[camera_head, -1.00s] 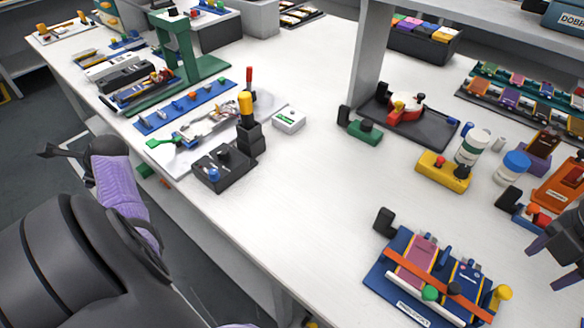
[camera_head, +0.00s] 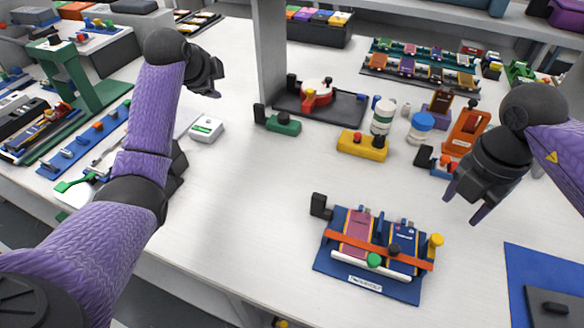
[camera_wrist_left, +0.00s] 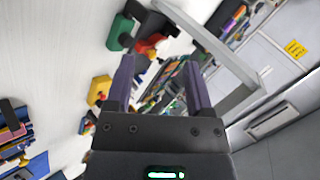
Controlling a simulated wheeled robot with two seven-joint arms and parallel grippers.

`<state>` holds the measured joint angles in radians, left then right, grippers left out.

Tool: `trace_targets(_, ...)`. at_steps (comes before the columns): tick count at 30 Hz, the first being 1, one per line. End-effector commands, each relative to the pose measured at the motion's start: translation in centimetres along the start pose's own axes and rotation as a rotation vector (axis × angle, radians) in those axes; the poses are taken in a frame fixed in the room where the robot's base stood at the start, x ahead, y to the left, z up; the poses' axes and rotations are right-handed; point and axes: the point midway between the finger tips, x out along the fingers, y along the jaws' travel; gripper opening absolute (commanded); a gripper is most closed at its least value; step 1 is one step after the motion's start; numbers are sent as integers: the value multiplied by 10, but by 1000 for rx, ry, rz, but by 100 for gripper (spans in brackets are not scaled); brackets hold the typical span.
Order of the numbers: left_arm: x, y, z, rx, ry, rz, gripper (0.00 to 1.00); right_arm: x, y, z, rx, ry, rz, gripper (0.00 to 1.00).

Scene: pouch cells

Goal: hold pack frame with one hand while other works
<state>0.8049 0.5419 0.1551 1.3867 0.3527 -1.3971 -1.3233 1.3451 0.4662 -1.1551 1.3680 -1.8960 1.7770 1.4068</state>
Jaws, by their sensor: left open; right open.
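The pack frame (camera_head: 330,262) is a blue base on the white table at the front centre of the head view. It holds a pink cell (camera_head: 358,231) and a blue cell (camera_head: 402,250), with an orange strap (camera_head: 378,248) across both. Part of the frame shows at the left edge of the left wrist view (camera_wrist_left: 38,164). My left gripper (camera_head: 214,88) is raised above the table, up and left of the frame, open and empty; its two fingers show in the left wrist view (camera_wrist_left: 160,85). My right gripper (camera_head: 464,207) is open and empty, to the right of the frame, fingers pointing down.
A yellow block (camera_head: 362,146), white jar (camera_head: 383,115) and blue-lidded jar (camera_head: 420,127) stand behind the frame. A dark tray (camera_head: 345,107) lies near a grey shelf post (camera_head: 270,60). A blue mat (camera_head: 520,265) is at right.

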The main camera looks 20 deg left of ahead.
Motion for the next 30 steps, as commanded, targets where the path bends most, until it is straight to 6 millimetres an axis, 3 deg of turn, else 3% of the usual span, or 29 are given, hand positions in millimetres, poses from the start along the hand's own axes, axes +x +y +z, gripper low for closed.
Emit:
trace_targets(1, 3, 14, -36, 32, 53, 69, 68, 0, 0, 0, 0, 0, 0, 59)
trace_targets(3, 4, 43, -86, 85, 117, 199, 68, 0, 0, 0, 0, 0, 0, 59)
trace_targets(6, -5, 94, -146, 183, 159, 399, 68, 0, 0, 0, 0, 0, 0, 59)
trace_targets(10, -25, 159, -191, 324, 116, 633, 68, 0, 0, 0, 0, 0, 0, 59)
trace_targets(13, -38, 192, -200, 405, 49, 746, 68, 0, 0, 0, 0, 0, 0, 59)
trace_targets(17, -43, 212, -202, 451, -4, 807, 68, 0, 0, 0, 0, 0, 0, 59)
trace_targets(30, 15, 273, -186, 454, -10, 814, 68, 0, 0, 0, 0, 0, 0, 59)
